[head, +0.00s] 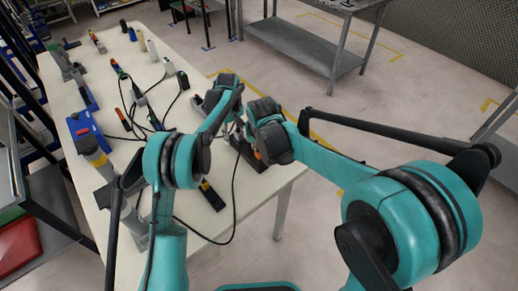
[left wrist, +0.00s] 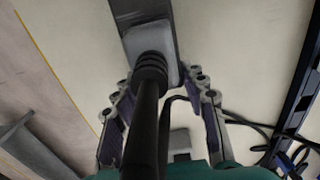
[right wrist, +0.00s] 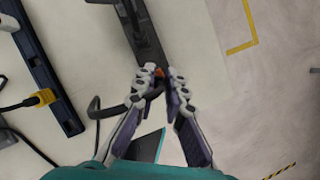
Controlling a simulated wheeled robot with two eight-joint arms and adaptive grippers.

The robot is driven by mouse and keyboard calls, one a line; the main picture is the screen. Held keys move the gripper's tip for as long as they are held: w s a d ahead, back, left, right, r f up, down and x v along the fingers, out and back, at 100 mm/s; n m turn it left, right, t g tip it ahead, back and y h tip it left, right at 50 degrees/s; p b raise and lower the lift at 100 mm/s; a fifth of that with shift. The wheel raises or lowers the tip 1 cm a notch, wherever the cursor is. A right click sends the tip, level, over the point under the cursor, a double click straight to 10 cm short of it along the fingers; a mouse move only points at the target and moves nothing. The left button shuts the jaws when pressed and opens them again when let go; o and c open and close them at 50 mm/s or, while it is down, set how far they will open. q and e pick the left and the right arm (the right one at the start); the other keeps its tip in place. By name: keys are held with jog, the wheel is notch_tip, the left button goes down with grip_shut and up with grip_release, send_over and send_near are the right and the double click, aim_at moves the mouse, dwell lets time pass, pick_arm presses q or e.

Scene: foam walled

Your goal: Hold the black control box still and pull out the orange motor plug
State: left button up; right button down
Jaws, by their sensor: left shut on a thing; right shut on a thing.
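The black control box (head: 243,151) lies on the table near its right edge, largely hidden by my arms. My left gripper (left wrist: 158,84) has its fingers on both sides of the box's pale end, where a thick black cable comes out. The dark body of the box (left wrist: 142,14) runs on beyond it. My right gripper (right wrist: 160,74) is closed on the orange motor plug, of which a small orange patch (right wrist: 158,72) shows between the fingertips beside the box (right wrist: 148,38). I cannot tell whether the plug is still seated.
A black power strip (right wrist: 42,70) with a yellow plug (right wrist: 43,97) lies beside the box. Loose black cables cross the table (head: 140,190). A grey shelved bench (head: 300,48) stands beyond the table.

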notch_tip(320, 180, up, 10)
jog(key=shift+f, duration=0.25)
pick_arm(q)
jog(key=o, duration=1.4)
notch_tip(320, 180, up, 12)
pick_arm(e)
jog(key=shift+s, duration=0.1)
